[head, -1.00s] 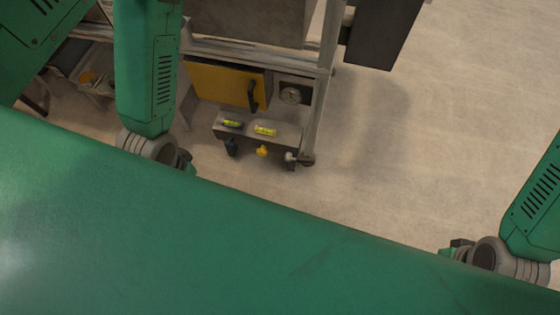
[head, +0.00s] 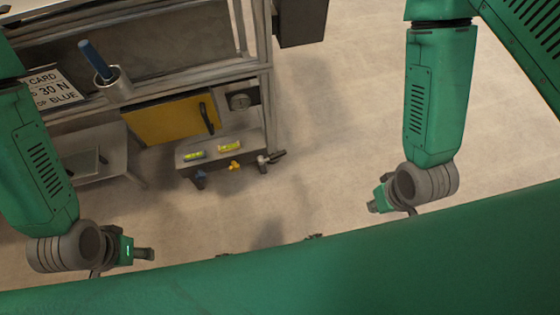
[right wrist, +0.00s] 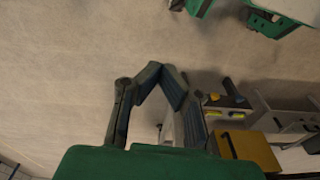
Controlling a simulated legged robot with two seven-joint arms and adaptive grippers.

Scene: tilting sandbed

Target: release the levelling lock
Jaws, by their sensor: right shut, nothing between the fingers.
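A low grey ledge (head: 222,157) on the sandbed stand carries two yellow-green spirit levels, a left one (head: 194,155) and a right one (head: 230,147). Below its front edge are a blue knob (head: 200,178), a yellow knob (head: 235,166) and a grey lever-like fitting (head: 271,158) at the right corner. I cannot tell which is the levelling lock. My right gripper (head: 378,205) is shut and empty, well right of the ledge; its fingertips meet in the right wrist view (right wrist: 163,76). My left gripper (head: 143,254) is low at the left, apart from everything; its jaws are unclear.
Above the ledge are a yellow door (head: 172,119) with a dark handle and a round dial (head: 240,101). The floor (head: 335,140) right of the stand is clear.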

